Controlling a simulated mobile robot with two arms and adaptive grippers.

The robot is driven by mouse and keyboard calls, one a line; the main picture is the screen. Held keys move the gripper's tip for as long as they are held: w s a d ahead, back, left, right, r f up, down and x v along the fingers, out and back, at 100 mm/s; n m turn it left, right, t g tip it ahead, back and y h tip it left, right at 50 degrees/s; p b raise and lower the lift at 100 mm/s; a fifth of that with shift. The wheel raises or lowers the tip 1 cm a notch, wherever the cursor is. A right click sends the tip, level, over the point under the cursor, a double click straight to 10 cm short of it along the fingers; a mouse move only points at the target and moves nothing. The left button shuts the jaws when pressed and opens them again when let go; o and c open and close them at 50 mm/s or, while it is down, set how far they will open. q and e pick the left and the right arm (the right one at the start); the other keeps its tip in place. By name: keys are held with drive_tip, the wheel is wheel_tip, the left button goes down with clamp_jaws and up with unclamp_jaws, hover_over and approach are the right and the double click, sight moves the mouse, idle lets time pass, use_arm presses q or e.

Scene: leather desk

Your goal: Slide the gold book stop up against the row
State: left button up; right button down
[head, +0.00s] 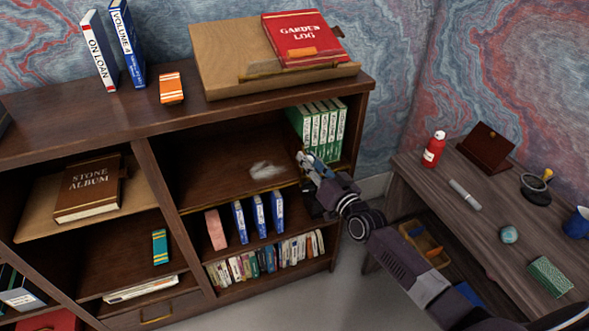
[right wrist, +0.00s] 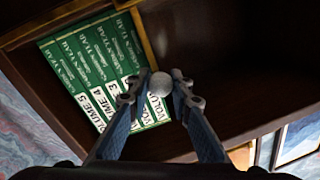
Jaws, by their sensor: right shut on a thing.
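The row of green volumes (head: 322,130) stands at the right end of the upper shelf bay. It also shows in the right wrist view (right wrist: 95,70), spines towards me. A narrow gold bar, which looks like the book stop (right wrist: 146,38), runs beside the row; I cannot tell whether it touches the books. A pale round knob (right wrist: 159,84) is at its near end. My right gripper (right wrist: 159,95) is shut on this knob. In the head view the right gripper (head: 305,160) is at the shelf front, hiding the stop. My left gripper is not in view.
The shelf bay left of the row is bare apart from a pale blurred patch (head: 264,170). Blue books (head: 258,212) stand on the shelf below. A desk (head: 470,235) with a red bottle (head: 434,150) is at the right. A wooden stand (head: 222,60) is on top.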

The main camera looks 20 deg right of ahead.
drive_tip(key=d, duration=0.2)
drive_tip(key=shift+d, duration=0.3)
drive_tip(key=c, duration=1.7)
unclamp_jaws()
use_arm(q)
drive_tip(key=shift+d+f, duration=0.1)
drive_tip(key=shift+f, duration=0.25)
use_arm(e)
drive_tip(key=s, duration=0.4)
drive_tip(key=s+d, duration=0.1)
drive_tip(key=s, duration=0.6)
drive_tip(key=shift+s+d, duration=0.4)
